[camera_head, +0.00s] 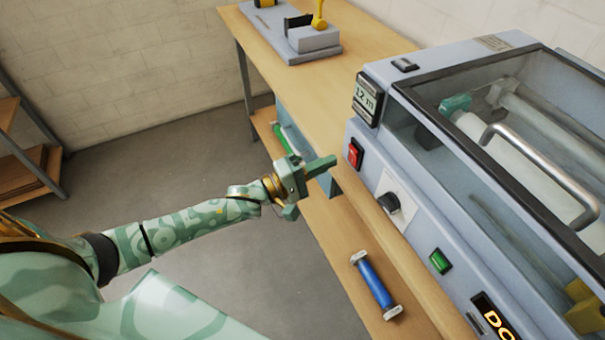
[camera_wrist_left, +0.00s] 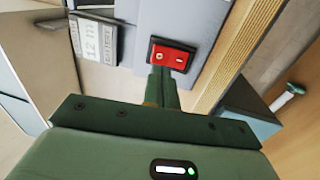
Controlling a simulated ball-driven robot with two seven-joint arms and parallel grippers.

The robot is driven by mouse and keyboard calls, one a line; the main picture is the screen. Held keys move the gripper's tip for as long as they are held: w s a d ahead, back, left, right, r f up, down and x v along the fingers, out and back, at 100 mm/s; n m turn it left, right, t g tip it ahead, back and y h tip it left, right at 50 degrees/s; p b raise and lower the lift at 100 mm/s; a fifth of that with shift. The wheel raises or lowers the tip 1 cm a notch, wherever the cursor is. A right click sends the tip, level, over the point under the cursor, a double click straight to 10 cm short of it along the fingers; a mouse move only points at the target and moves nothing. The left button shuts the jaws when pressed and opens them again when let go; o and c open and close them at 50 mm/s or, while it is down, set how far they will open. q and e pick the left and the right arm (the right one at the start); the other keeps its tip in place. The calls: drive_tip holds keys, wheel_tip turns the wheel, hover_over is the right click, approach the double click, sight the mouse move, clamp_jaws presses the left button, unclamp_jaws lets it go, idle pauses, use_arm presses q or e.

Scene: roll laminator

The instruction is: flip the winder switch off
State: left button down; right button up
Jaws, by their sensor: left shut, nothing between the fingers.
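A red rocker switch (camera_head: 355,154) is on the front panel of the grey laminator (camera_head: 425,195), below a small display (camera_head: 367,98). It also shows in the left wrist view (camera_wrist_left: 172,56), in a black frame with two light marks. My left gripper (camera_head: 334,162) is shut and empty, its fingertips just left of the red switch in the head view. In the left wrist view the closed fingertips (camera_wrist_left: 162,72) reach the switch's near edge; I cannot tell whether they touch. A green switch (camera_head: 440,261) is farther along the panel. No label reads as winder. My right gripper is not in view.
A black knob (camera_head: 389,202) is between the two switches. A grey device (camera_head: 310,40) stands at the back. The laminator has a clear lid with a metal handle (camera_head: 540,172).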

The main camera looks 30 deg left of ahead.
sight(351, 152)
use_arm(q)
drive_tip(key=shift+x, duration=1.75)
